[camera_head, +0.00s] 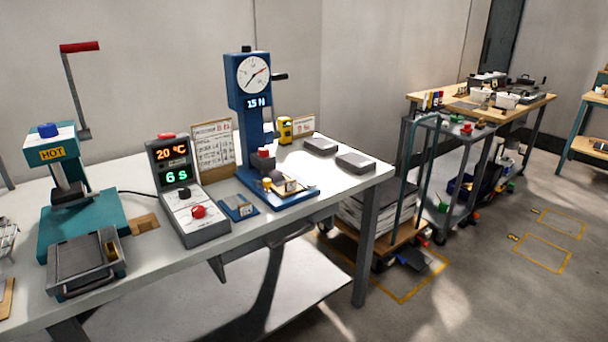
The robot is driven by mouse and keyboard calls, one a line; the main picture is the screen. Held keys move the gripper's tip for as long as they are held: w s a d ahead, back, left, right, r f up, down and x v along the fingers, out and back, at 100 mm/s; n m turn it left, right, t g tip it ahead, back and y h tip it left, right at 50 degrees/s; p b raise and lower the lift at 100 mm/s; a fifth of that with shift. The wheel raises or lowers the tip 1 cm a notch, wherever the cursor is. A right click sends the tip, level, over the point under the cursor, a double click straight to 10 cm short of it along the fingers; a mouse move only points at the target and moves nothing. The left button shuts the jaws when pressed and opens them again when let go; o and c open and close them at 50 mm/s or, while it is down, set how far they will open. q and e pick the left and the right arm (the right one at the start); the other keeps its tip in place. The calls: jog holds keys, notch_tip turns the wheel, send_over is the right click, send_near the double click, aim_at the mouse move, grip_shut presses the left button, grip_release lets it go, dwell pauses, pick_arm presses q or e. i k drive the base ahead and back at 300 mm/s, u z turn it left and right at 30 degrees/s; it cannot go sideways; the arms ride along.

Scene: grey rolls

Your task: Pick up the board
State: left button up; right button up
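Neither of my grippers shows in the head view. I cannot tell for certain which thing is the board. A brown board with a printed white sheet (213,150) stands upright at the back of the white workbench (345,183). A small flat blue piece with a pale label (239,207) lies between the grey control box (200,214) and the blue dial press (247,110). A small wooden piece (145,222) lies beside the teal HOT press (80,220).
A grey handled tray (85,265) sits at the bench's front left. Two grey blocks (355,162) lie at its right end. A cart (455,150) and a wooden-topped table (530,97) stand beyond. The floor at right, with yellow outlines (543,252), is mostly clear.

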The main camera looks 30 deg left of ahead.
aim_at(282, 180)
jog(key=u, duration=0.55)
jog(key=i, duration=0.9)
jog(key=u, duration=0.75)
